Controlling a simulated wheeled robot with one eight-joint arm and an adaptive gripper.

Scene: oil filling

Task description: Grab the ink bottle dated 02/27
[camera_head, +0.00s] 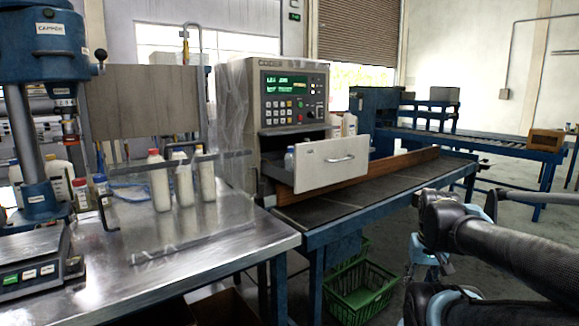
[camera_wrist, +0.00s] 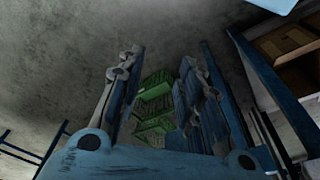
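No 02/27 date is readable on any bottle. In the head view, a white bottle with a red cap (camera_head: 158,182) and two more white bottles, a middle one (camera_head: 183,185) and a right one (camera_head: 206,181), stand upright on the metal table. A small blue-capped bottle (camera_head: 289,161) sits in the open drawer (camera_head: 331,172) of the coding machine. My gripper (camera_wrist: 162,62) shows in the wrist view with its fingers apart and nothing between them, pointing towards the floor. My arm is at the right of the head view, away from the bottles; the fingertips are not clear there.
More bottles (camera_head: 82,194) stand at the left by the blue press (camera_head: 40,100) and scale (camera_head: 35,262). A clear panel (camera_head: 125,225) stands before the table bottles. The conveyor (camera_head: 350,210) is mostly clear. Green baskets (camera_head: 362,295) are on the floor, also in the wrist view (camera_wrist: 155,92).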

